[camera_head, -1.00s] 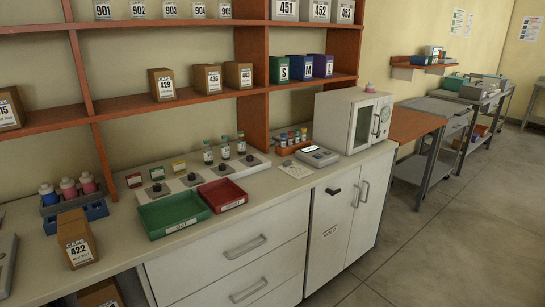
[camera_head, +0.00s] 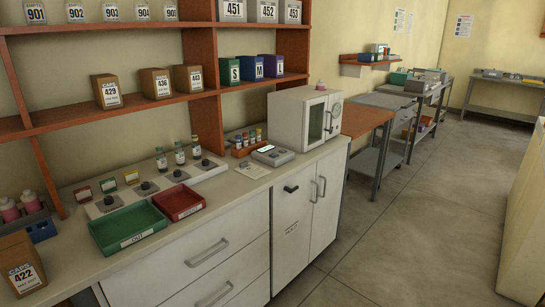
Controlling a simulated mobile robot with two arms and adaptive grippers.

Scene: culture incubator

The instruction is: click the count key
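A small grey device with a dark display and keys (camera_head: 272,155) lies on the counter, just left of the white incubator (camera_head: 305,118). It looks like the device that carries the count key, but its keys are too small to tell apart. A white paper card (camera_head: 253,171) lies in front of it on the left. Neither of my grippers is in view.
A green tray (camera_head: 128,228) and a red tray (camera_head: 180,202) sit on the counter left of the device. Behind them stand a white station with black knobs (camera_head: 147,187) and several vials. A rack of small bottles (camera_head: 245,146) is behind the device. The floor in front (camera_head: 400,230) is clear.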

